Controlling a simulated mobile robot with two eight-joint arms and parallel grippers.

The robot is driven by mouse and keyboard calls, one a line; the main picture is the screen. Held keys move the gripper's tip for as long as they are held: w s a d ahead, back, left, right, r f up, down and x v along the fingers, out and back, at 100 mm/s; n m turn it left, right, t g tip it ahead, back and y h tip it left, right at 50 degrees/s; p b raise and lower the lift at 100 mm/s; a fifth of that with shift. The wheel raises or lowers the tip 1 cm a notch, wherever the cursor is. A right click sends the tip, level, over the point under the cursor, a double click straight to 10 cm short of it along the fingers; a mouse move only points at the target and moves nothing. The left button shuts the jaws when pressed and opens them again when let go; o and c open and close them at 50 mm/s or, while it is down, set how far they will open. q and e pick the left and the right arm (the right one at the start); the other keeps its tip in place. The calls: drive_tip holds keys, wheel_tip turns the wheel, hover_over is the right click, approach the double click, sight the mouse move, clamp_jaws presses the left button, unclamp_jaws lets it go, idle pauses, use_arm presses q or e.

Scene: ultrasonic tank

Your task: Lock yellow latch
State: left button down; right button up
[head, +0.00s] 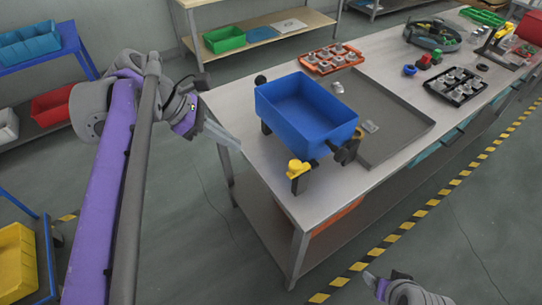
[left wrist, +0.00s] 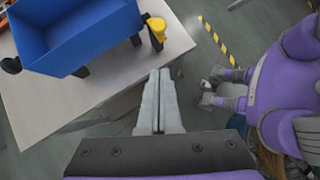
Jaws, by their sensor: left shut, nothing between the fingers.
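The yellow latch (head: 298,168) sits at the near lower corner of the blue tank (head: 306,112), on a black leg. In the left wrist view the yellow latch (left wrist: 157,26) is at the upper middle, beside the blue tank (left wrist: 75,30). Whether the latch is locked is too small to tell.
The tank stands on a steel table (head: 245,115) beside a grey tray (head: 410,122). An orange rack (head: 330,60) and a black rack (head: 456,87) lie farther back. Open floor lies left of the table. Blue shelving (head: 75,45) stands at far left.

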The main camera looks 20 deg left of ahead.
use_arm(q)
drive_tip(key=d+r+x, duration=0.1)
drive_tip(key=d+x, duration=0.1)
drive_tip(key=x, duration=1.1)
drive_tip(key=shift+w+r, duration=0.35)
drive_tip(key=w+d, duration=0.2)
drive_tip(key=w, duration=0.1)
drive_tip(key=shift+d, duration=0.15)
drive_tip(key=v, duration=1.1)
